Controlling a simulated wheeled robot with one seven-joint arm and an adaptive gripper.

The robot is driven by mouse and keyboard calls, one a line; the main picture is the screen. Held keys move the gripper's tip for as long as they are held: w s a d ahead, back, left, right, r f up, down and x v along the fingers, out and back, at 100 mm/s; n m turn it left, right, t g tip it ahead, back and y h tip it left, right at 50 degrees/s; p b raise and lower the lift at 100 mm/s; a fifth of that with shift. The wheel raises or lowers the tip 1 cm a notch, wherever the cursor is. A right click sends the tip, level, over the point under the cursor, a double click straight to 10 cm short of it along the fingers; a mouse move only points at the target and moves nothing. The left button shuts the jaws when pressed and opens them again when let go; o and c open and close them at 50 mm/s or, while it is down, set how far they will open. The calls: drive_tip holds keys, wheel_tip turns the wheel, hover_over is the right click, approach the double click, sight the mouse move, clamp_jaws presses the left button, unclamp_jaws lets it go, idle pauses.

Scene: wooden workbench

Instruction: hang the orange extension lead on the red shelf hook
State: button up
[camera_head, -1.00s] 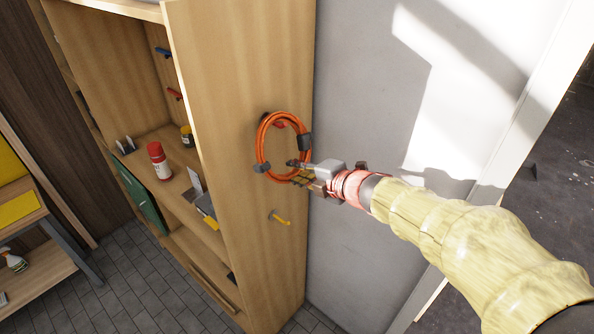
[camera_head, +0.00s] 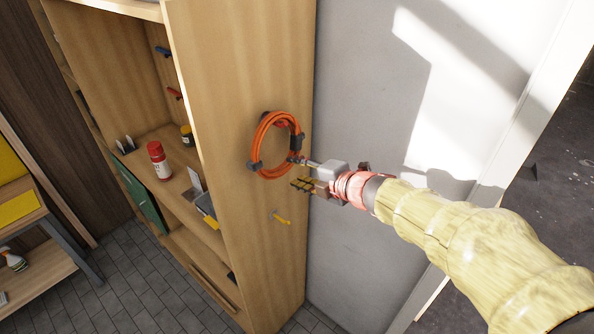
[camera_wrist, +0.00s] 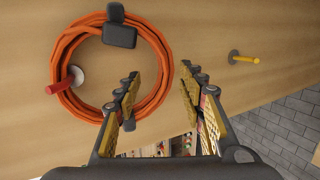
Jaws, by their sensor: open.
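The orange extension lead (camera_head: 258,140) is a round coil with black ties, hanging against the wooden side panel of the shelf unit. It also shows in the wrist view (camera_wrist: 72,42). The red shelf hook (camera_head: 281,124) is inside the coil's top; in the wrist view the red hook (camera_wrist: 60,85) crosses in front of the coil's edge from a round base inside the loop. My gripper (camera_head: 297,172) is open at the coil's lower right. In the wrist view my gripper's fingers (camera_wrist: 160,72) are apart, with the coil's lower edge beyond and partly behind the left finger.
A yellow hook (camera_head: 281,219) sits below the coil on the same panel. The open shelves at left hold a red spray can (camera_head: 159,161), a small dark jar (camera_head: 187,136) and other items. A grey wall (camera_head: 365,100) stands right of the panel.

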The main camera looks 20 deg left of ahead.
drive_tip(key=v, duration=1.1)
drive_tip(key=w+d+f+m+t+h, duration=0.3)
drive_tip(key=w+d+m+t+h, duration=0.15)
drive_tip(key=w+d+m, duration=0.3)
drive_tip(key=s+d+f+m+h+b, duration=0.1)
drive_tip(key=s+d+f+m+h, duration=0.15)
drive_tip(key=d+m, duration=0.4)
drive_tip(key=s+d+f+m+h+b, duration=0.1)
drive_tip(key=d+m+h, duration=0.3)
drive_tip(key=d, duration=0.6)
drive_tip(key=s+d+f+m+g+b, duration=0.1)
drive_tip(key=s+d+f+m+b, duration=0.2)
drive_tip(key=s, duration=0.5)
drive_tip(key=s+d+f+m+g+b, duration=0.2)
drive_tip(key=s+d+f+m+b, duration=0.2)
drive_tip(key=s, duration=0.5)
drive_tip(key=s+d+f+m+g+h+b, duration=0.1)
drive_tip(key=s+d+f+m+b, duration=0.2)
drive_tip(key=s+m, duration=0.3)
drive_tip(key=shift+s+d+f+m+b, duration=0.3)
drive_tip(key=shift+s+d+b, duration=0.5)
drive_tip(key=shift+s, duration=0.7)
